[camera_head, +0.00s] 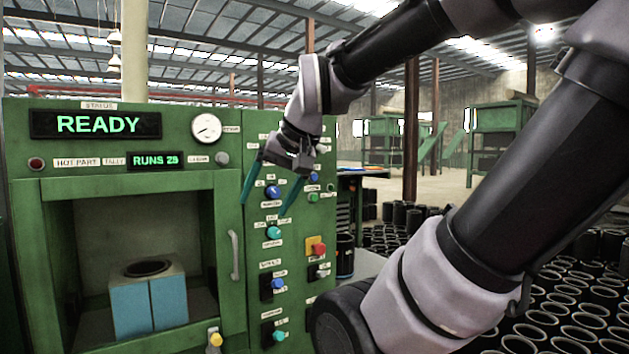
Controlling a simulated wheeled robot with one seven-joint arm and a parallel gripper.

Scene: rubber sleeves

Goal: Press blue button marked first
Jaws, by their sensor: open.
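A green control panel (297,255) on the right side of the machine carries several buttons with small white labels. Blue controls show at the upper middle (273,191), at the upper right (314,177) and lower down (278,284). The labels are too small to read, so I cannot tell which blue button is marked first. My gripper (264,209) is open and empty in front of the upper panel, its two teal fingers pointing down. The upper middle blue control appears between the fingers; I cannot tell how far away it is. The gripper hides part of the panel top.
Teal buttons (273,232) and a red button on a yellow plate (318,249) sit close by. A handle (235,255) stands left of the panel, beside an open chamber holding a blue-grey block (149,300). Black sleeves (560,300) cover the floor at right.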

